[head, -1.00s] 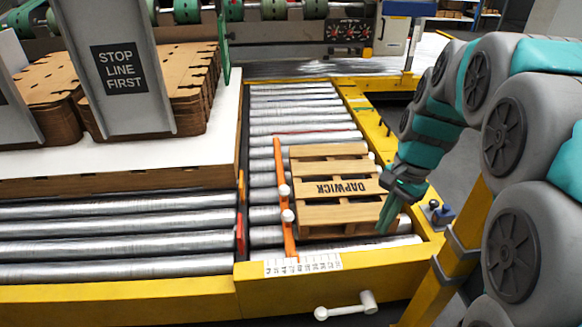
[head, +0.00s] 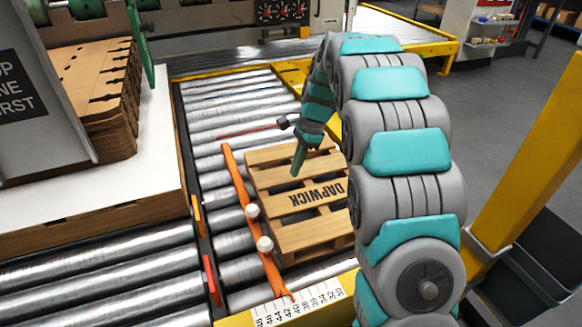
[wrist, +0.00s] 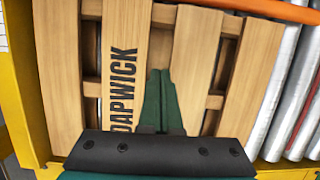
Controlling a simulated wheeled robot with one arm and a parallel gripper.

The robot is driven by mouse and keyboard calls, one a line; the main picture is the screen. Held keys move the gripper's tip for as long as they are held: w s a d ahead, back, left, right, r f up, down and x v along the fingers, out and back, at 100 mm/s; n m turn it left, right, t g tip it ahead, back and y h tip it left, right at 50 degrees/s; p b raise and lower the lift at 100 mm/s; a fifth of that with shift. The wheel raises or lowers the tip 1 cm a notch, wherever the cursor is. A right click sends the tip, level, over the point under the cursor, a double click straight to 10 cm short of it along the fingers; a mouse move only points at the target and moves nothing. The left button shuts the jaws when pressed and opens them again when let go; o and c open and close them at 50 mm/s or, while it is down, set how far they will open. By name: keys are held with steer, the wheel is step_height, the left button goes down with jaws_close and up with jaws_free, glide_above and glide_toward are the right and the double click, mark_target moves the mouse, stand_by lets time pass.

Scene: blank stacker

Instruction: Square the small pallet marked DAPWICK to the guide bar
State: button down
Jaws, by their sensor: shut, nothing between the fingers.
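The small wooden pallet marked DAPWICK (head: 318,194) lies flat on the rollers; it fills much of the wrist view (wrist: 62,75). The orange guide bar (head: 237,174) runs along the pallet's left side, with a narrow gap; the two look close to parallel, but I cannot tell if they are exactly square. The bar also crosses the top of the wrist view (wrist: 275,9). My gripper (head: 296,170) is shut and empty, its green fingers (wrist: 158,78) pointing at the pallet's top. I cannot tell whether the fingertips touch it.
Two white knobs (head: 264,243) sit on the bar near its front end. A numbered scale (head: 300,303) is on the yellow front rail. Stacked brown cardboard blanks (head: 97,95) stand at the left behind a grey sign plate. Free rollers (head: 215,95) extend behind the pallet.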

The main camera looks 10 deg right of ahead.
mark_target(266, 196)
steer(key=b+x, duration=0.1)
steer(key=x, duration=0.7)
steer(key=shift+s+f, duration=0.1)
steer(key=shift+f, duration=0.1)
steer(key=a, duration=0.2)
steer(key=shift+s+a+r+b, duration=0.1)
steer(key=shift+s+a+b, duration=0.15)
steer(key=shift+a+b, duration=0.1)
steer(key=shift+s+a, duration=0.15)
steer(key=shift+a, duration=0.45)
steer(key=shift+r, duration=0.1)
steer(key=shift+s+a+r+p, duration=0.15)
steer(key=shift+s+a+p, duration=0.05)
steer(key=shift+a+p, duration=0.9)
steer(key=shift+a, duration=0.1)
